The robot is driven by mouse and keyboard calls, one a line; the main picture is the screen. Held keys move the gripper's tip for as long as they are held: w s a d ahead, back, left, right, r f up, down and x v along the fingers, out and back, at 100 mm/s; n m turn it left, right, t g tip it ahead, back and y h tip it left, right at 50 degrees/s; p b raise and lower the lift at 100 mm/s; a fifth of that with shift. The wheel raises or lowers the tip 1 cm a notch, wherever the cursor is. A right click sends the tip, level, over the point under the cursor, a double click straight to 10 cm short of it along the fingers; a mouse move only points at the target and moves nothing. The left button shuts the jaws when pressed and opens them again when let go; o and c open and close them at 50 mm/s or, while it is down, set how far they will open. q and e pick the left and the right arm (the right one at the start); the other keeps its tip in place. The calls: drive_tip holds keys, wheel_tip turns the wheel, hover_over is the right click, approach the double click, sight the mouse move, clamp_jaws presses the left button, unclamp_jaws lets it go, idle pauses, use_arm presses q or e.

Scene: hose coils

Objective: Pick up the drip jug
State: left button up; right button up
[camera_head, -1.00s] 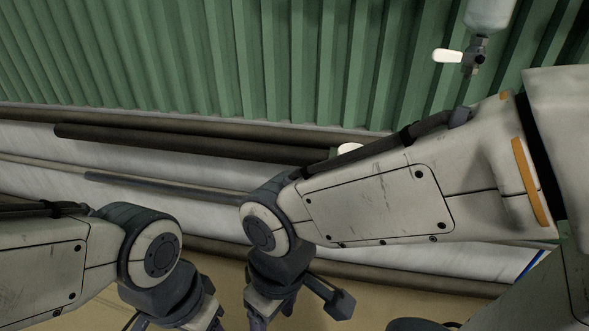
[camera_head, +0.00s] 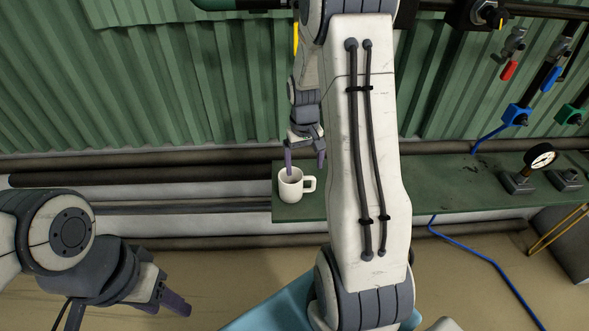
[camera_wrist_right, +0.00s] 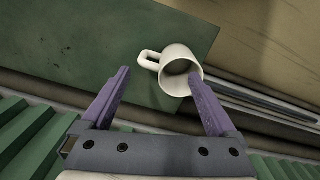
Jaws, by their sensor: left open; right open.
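The drip jug (camera_head: 291,186), a white mug-shaped vessel with one handle, stands upright at the left end of a green bench. In the head view its handle points right. My right gripper (camera_head: 304,160) is open, with its fingers pointing down just behind the jug. In the right wrist view the jug (camera_wrist_right: 180,70) lies just beyond the open gripper (camera_wrist_right: 161,80), nearer the right finger, which overlaps its rim. Nothing is between the fingers' bases. I cannot tell if that finger touches the jug. My left gripper (camera_head: 150,298) is open and empty at the lower left.
Pipes (camera_head: 150,180) run along the corrugated wall. A blue hose (camera_head: 490,262) trails to the floor. My right arm hides part of the bench.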

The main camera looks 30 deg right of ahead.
hover_over(308, 190)
wheel_tip(308, 190, down, 5)
drive_tip(key=shift+s+r, duration=0.1)
drive_tip(key=shift+f+b, duration=0.45)
drive_tip(key=shift+f, duration=2.35)
clamp_jaws()
